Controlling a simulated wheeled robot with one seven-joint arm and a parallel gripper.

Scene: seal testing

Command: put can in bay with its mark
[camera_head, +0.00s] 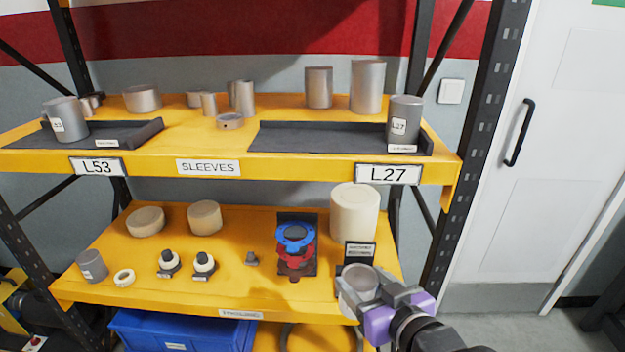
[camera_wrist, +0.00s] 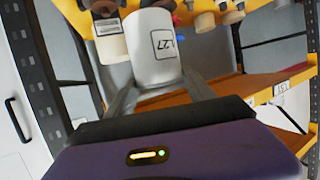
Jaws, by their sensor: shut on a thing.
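My gripper (camera_head: 372,297) is shut on a grey can (camera_head: 358,281) at the front right of the lower shelf. In the wrist view my gripper's fingers (camera_wrist: 160,92) hold the can (camera_wrist: 150,62) from both sides. Its boxed mark seems to read L27, but it is tilted and unclear. On the upper shelf, the left dark bay (camera_head: 112,135) is above plate L53 (camera_head: 98,167), and the right dark bay (camera_head: 310,138) is above plate L27 (camera_head: 388,174). A marked can stands at the left bay's left end (camera_head: 70,108). Another, marked L27 (camera_head: 404,108), stands at the right bay's right end.
Several bare metal cylinders (camera_head: 367,85) stand behind the bays. The lower shelf holds a tall cream cylinder (camera_head: 354,212), a blue and red fixture (camera_head: 295,240), cream rolls (camera_head: 146,221) and another grey can (camera_head: 92,265). A rack post (camera_head: 480,140) stands right of the shelves.

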